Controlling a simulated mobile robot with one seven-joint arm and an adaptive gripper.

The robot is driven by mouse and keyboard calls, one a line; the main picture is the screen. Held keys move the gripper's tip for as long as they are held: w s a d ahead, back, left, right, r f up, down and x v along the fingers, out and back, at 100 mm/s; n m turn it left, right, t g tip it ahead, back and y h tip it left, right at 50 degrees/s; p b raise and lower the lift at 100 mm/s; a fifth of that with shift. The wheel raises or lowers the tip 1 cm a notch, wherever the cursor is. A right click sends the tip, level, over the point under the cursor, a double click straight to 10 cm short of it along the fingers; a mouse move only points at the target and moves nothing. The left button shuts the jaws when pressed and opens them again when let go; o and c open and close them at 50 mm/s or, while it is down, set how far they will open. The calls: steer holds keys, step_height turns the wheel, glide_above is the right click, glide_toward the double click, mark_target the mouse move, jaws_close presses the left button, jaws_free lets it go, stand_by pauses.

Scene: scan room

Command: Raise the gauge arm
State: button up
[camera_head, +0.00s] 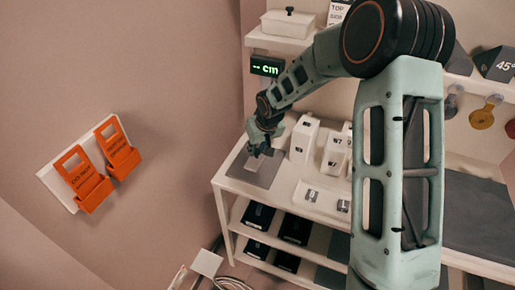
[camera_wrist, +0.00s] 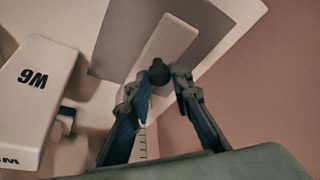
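My gripper (camera_head: 258,150) reaches down over the grey mat at the left end of the bench. In the wrist view a dark round knob (camera_wrist: 159,72) sits between the two fingertips of my gripper (camera_wrist: 160,76). The fingers stand apart with the knob close to both tips; whether they press on it is unclear. A pale flat bar (camera_wrist: 178,42) shows beyond the knob. A white strip with scale marks (camera_wrist: 143,142) stands between the fingers. I take these as gauge parts, but the arm's height is unclear. A display (camera_head: 267,66) reads "-- cm" in green.
White blocks, one marked W6 (camera_wrist: 32,82), stand right beside my gripper. The grey mat (camera_head: 262,176) lies on the white bench (camera_head: 238,189). Dark items (camera_head: 257,216) fill the shelves below. Orange holders (camera_head: 92,192) hang on the left wall. Cables lie on the floor.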

mark_target(257, 151)
jaws_close()
steer(key=shift+r, duration=0.1)
step_height(257, 151, up, 18)
steer(key=p, duration=0.9)
steer(key=shift+r, duration=0.2)
steer(key=shift+w+r, duration=0.1)
steer(key=shift+w, duration=0.05)
steer(key=o, duration=0.8)
jaws_free()
